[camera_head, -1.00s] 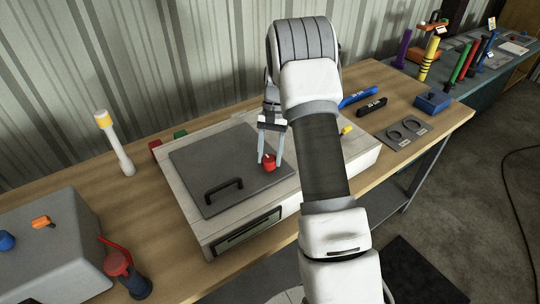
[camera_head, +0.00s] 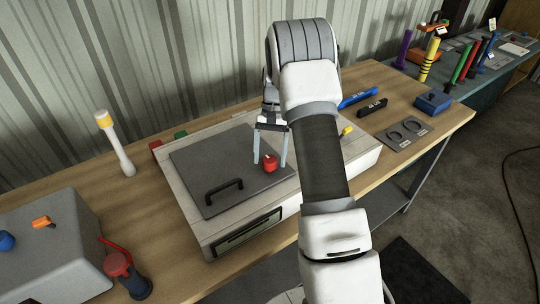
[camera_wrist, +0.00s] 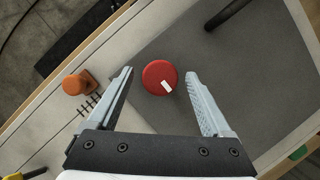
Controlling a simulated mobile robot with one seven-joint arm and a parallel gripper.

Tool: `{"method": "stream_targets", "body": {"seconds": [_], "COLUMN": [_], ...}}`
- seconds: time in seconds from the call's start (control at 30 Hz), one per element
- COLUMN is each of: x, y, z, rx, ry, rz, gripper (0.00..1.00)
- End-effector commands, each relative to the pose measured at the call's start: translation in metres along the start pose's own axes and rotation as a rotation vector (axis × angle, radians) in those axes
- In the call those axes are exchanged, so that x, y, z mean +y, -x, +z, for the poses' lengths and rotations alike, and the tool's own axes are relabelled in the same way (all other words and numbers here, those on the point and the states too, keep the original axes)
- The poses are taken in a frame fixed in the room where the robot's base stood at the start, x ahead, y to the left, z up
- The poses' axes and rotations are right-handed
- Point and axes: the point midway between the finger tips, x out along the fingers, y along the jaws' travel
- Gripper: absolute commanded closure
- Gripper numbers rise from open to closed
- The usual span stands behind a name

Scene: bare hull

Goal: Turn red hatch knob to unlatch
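The red hatch knob (camera_head: 270,163) sits on the grey hatch lid (camera_head: 200,165), near its right edge. In the wrist view the knob (camera_wrist: 158,74) is round, with a white mark pointing to the lower right. My gripper (camera_head: 270,165) points down over the knob, its fingers apart on either side. In the wrist view my gripper (camera_wrist: 160,72) is open, with a clear gap between each finger and the knob. Nothing is held. The lid lies flat on the white box (camera_head: 210,225). Whether the fingertips reach down to the knob's height is hard to tell.
A black handle (camera_head: 224,190) stands on the lid left of the knob. An orange knob (camera_wrist: 76,83) beside tick marks is on the box in the wrist view. A white post with a yellow top (camera_head: 115,145) and a grey housing (camera_head: 60,245) stand to the left.

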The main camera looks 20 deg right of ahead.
Motion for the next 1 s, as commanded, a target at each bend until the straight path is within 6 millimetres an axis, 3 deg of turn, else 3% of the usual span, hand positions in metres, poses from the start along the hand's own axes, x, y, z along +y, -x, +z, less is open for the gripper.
{"method": "stream_targets", "body": {"seconds": [0.17, 0.33, 0.7, 1.0], "x": [0.0, 0.0, 0.0, 0.0], "y": [0.001, 0.016, 0.096, 0.146], "z": [0.0, -0.001, -0.001, -0.001], "rx": [0.0, 0.002, 0.004, 0.003], "ry": [-0.001, -0.001, 0.0, -0.001], "rz": [0.0, -0.001, -0.001, -0.001], "gripper": [0.16, 0.16, 0.16, 0.16]}}
